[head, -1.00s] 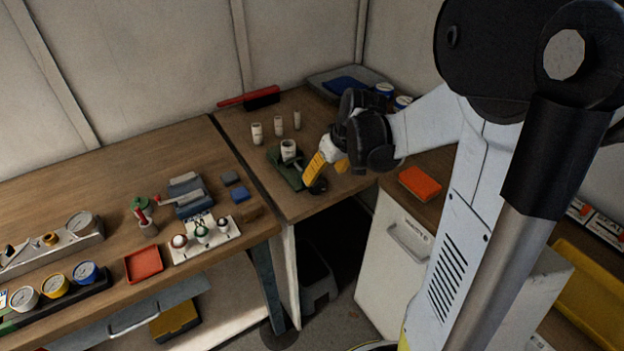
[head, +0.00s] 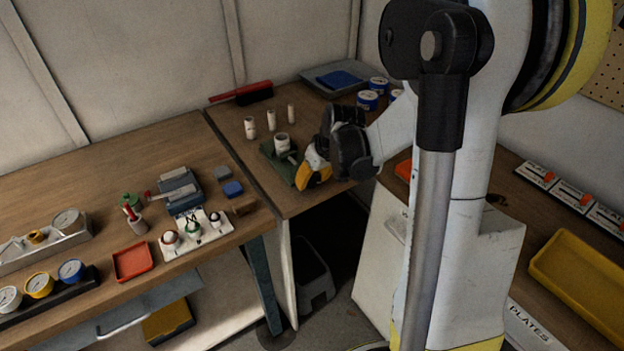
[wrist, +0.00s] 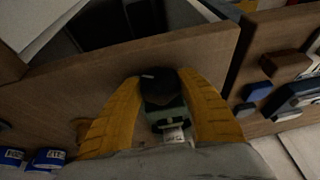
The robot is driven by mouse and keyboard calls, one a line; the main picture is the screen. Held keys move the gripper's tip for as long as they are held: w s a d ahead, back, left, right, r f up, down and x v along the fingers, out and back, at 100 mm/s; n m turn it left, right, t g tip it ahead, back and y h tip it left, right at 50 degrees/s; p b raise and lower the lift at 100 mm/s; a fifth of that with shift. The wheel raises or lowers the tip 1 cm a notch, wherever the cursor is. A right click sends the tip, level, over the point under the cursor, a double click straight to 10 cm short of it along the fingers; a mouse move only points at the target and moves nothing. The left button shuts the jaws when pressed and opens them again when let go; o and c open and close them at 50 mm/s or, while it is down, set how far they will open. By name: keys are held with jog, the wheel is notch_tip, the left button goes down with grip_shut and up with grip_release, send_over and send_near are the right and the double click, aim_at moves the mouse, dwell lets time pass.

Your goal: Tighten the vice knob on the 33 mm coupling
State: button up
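The small green vice (head: 270,150) stands on the corner bench and holds the white 33 mm coupling (head: 282,142) upright. The vice and part of the coupling (wrist: 173,135) also show in the wrist view. The black vice knob (wrist: 158,84) lies between the yellow fingers in the wrist view, and the gripper hides it in the head view. My gripper (head: 305,182) is low at the front end of the vice. In the wrist view its fingertips (wrist: 160,78) lie against both sides of the knob, with no clear gap.
Several loose white couplings (head: 271,120) stand behind the vice. A red-handled brush (head: 241,92) and blue-and-white cans (head: 368,100) are farther back. The bench's front edge (wrist: 90,78) is close to the knob. A gauge bench (head: 90,175) stands at left.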

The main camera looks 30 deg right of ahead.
jog(key=shift+y, duration=0.6)
jog(key=o, duration=1.2)
jog(key=shift+c, duration=0.2)
jog(key=v, duration=1.2)
jog(key=shift+w, duration=0.1)
